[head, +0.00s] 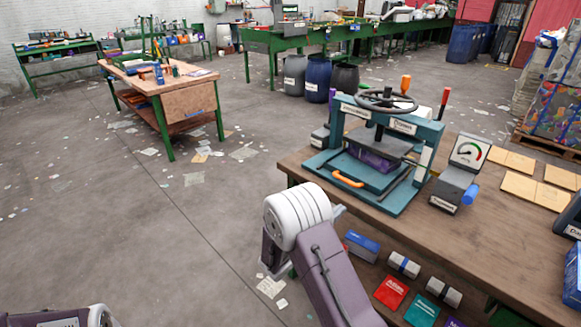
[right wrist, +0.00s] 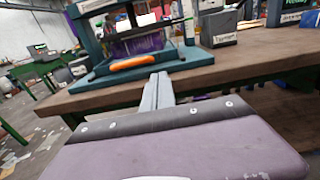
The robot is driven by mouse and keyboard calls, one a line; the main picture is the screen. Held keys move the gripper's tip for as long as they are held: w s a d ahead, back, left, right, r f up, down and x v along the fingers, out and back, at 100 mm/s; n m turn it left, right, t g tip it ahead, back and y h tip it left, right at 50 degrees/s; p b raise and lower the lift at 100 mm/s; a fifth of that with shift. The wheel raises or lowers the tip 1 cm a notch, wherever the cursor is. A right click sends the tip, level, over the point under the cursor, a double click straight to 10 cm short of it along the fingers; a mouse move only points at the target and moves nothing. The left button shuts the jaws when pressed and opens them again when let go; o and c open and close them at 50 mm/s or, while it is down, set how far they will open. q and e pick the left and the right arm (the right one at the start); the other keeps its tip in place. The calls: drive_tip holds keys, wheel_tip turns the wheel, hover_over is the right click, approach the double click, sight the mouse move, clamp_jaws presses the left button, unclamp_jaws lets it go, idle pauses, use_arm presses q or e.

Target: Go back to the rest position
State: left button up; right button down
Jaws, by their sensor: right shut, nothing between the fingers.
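My right gripper (right wrist: 160,92) is shut and empty. In the right wrist view its fingers point at the front of the teal press (right wrist: 92,80), in front of the press's orange handle (right wrist: 131,63). In the head view the right arm rises from the bottom middle, and its wrist hides most of the gripper, of which a small grey part shows at the table's left front edge. Only a piece of my left arm shows at the bottom left corner; the left gripper is out of view.
The wooden table (head: 470,235) carries the teal press (head: 398,195), a gauge box (head: 457,178) and cardboard pieces (head: 512,160). Boxes and packets, including a red packet (head: 391,292), lie on a lower shelf. Open floor (head: 120,230) with litter spreads left. A workbench (head: 150,88) stands behind.

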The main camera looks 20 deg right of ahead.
drive_tip(key=s+d+r+m+g, duration=0.3)
drive_tip(key=s+r+m+g, duration=0.15)
drive_tip(key=s+r, duration=0.2)
drive_tip(key=s+a+f+m+g+y, duration=0.1)
drive_tip(key=s+f+m+g+y, duration=0.15)
drive_tip(key=s, duration=0.35)
drive_tip(key=s+a+f+m+g+y, duration=0.1)
drive_tip(key=s+f+m+y, duration=0.2)
drive_tip(key=s+m, duration=0.15)
drive_tip(key=s+a+f+m+y, duration=0.1)
drive_tip(key=a+f+m+y, duration=0.25)
drive_tip(key=a, duration=0.25)
drive_tip(key=s+a+f+m+t+y, duration=0.1)
drive_tip(key=s+a+f+m+y, duration=0.2)
drive_tip(key=a, duration=0.4)
drive_tip(key=a+f+m+y, duration=0.3)
drive_tip(key=a+y, duration=0.1)
drive_tip(key=a, duration=0.2)
wheel_tip(320, 180, up, 18)
drive_tip(key=w+a+m+t+p, duration=0.1)
drive_tip(key=w+p, duration=0.1)
drive_tip(key=p, duration=1.5)
drive_tip(key=shift+w+f+m+y+p, duration=0.2)
drive_tip(key=shift+m+y+p, duration=0.1)
drive_tip(key=shift+m+y, duration=0.1)
